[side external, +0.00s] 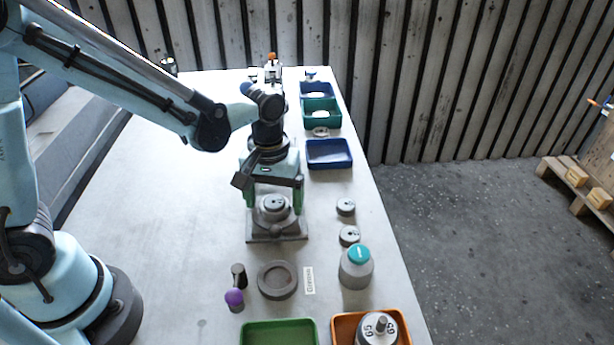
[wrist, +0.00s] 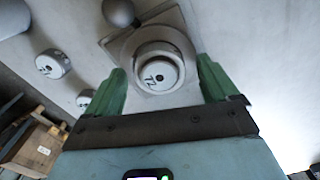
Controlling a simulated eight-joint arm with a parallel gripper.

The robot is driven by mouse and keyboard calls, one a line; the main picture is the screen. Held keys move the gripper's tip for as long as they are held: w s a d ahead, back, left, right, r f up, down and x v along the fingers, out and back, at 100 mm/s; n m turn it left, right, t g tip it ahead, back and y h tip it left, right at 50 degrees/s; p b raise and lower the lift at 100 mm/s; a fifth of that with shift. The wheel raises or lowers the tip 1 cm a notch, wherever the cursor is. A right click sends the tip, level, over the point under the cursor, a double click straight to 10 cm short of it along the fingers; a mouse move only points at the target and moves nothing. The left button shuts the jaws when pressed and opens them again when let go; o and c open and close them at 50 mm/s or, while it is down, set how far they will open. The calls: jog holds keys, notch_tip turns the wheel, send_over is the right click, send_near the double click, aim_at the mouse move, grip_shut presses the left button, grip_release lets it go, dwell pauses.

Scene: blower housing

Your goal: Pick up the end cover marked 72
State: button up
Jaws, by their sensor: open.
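The end cover marked 72 (wrist: 158,73) is a round light-grey piece with a black number on its face. It sits in a round grey housing on a square plate, and in the side view this cover (side external: 274,203) is below my gripper. My gripper (side external: 272,190) points down over it. In the wrist view my gripper (wrist: 160,66) is open, with one green finger on each side of the cover. I cannot tell whether the fingers touch it. The cover's number is too small to read in the side view.
Two small grey round pieces (side external: 346,207) (side external: 349,235) lie right of the plate. Blue (side external: 329,154), green (side external: 278,333) and orange (side external: 340,328) trays line the table.

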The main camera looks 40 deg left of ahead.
jog(key=c, duration=1.2)
jog(key=shift+o, duration=0.2)
jog(key=shift+r, duration=0.2)
